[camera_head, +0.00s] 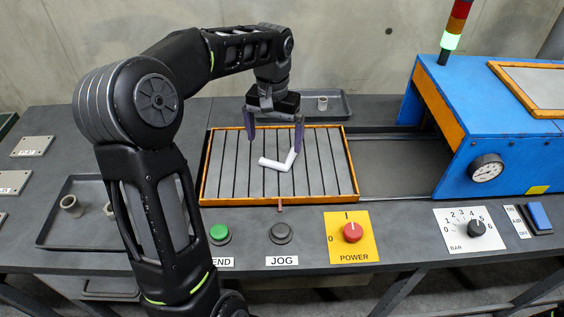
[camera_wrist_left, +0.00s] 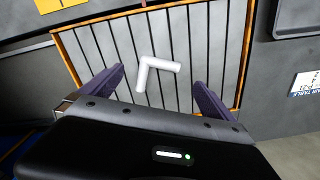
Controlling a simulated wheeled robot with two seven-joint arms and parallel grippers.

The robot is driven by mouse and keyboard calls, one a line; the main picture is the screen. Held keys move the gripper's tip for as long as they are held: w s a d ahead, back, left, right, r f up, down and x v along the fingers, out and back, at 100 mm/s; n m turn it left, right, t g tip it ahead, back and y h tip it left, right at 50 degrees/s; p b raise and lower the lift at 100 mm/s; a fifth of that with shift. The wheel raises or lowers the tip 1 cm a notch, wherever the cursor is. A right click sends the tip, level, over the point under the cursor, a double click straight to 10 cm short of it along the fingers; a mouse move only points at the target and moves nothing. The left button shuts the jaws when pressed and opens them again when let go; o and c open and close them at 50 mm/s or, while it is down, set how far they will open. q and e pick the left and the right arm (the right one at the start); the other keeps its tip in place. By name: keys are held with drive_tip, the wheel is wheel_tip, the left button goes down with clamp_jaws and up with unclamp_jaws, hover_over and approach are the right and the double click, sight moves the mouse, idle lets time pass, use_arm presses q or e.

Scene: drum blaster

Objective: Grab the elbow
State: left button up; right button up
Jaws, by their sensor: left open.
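A white elbow (camera_head: 278,163) lies on the slatted grate of an orange-framed tray (camera_head: 232,180) in the middle of the bench. My left gripper (camera_head: 274,146) is open and points down over the far half of the tray, with its purple fingers apart. In the left wrist view the elbow (camera_wrist_left: 150,72) shows just beyond and between the two open fingertips (camera_wrist_left: 160,78), with nothing held. The elbow appears clear of both fingers. My right gripper is not in view.
A blue machine (camera_head: 500,120) with an orange-edged opening stands on the right. A dark tray (camera_head: 75,235) with small cylindrical parts is at left; another (camera_head: 335,106) sits behind. Buttons and a red power knob (camera_head: 352,232) line the front edge.

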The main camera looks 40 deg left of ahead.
sight(275, 162)
use_arm(q)
drive_tip(key=shift+f, duration=1.3)
drive_tip(key=shift+f+p, duration=0.35)
drive_tip(key=shift+f, duration=2.25)
drive_tip(key=c, duration=1.6)
drive_tip(key=shift+r, duration=0.15)
